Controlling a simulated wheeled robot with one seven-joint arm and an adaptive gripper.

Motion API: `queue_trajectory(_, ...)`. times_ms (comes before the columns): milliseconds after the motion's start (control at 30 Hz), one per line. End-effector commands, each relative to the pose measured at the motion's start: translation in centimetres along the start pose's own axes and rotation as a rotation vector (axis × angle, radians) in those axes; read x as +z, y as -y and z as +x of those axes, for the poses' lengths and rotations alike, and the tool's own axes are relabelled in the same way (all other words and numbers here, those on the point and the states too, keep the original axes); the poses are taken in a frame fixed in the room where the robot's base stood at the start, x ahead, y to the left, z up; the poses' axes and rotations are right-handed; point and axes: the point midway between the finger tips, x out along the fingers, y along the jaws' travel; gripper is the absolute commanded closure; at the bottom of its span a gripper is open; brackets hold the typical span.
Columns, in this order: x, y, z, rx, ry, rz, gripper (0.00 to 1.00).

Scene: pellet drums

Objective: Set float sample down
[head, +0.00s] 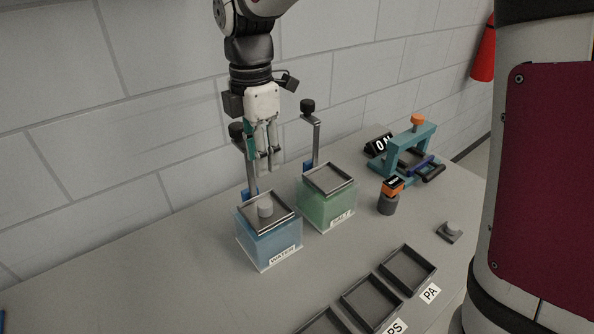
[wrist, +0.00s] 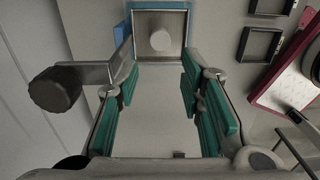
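A pale grey cylindrical sample (head: 265,208) sits upright on the square metal-rimmed tray (head: 250,215) at the top of the blue tank labelled WATER (head: 268,249). It also shows in the wrist view (wrist: 160,40), inside the tray's rim. My gripper (head: 264,164) hangs above and behind the WATER tank, pointing down and apart from the sample. In the wrist view my gripper (wrist: 160,92) has its green-padded fingers spread apart, with nothing held between them. The sample lies beyond the fingertips there.
A green tank (head: 327,208), its label partly legible, stands right of the WATER tank. Black-knobbed upright handles (head: 308,107) rise behind both tanks, close to my gripper. A teal frame device (head: 408,148) stands at the right. Dark shallow trays (head: 371,303) line the front. The table's left side is mostly clear.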

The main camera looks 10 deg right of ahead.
Motion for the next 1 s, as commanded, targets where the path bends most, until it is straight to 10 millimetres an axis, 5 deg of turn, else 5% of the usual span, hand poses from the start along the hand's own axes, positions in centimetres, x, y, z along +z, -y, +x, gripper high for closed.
queue_trajectory(267, 0.8, 1.7, -1.4, 0.033, 0.013, 0.13, 0.65)
queue_trajectory(600, 3.7, 11.2, -5.8, 0.21, 0.003, 0.834, 0.65)
queue_trajectory(1000, 4.6, 22.0, -5.9, 0.405, -0.185, 1.658, 0.65)
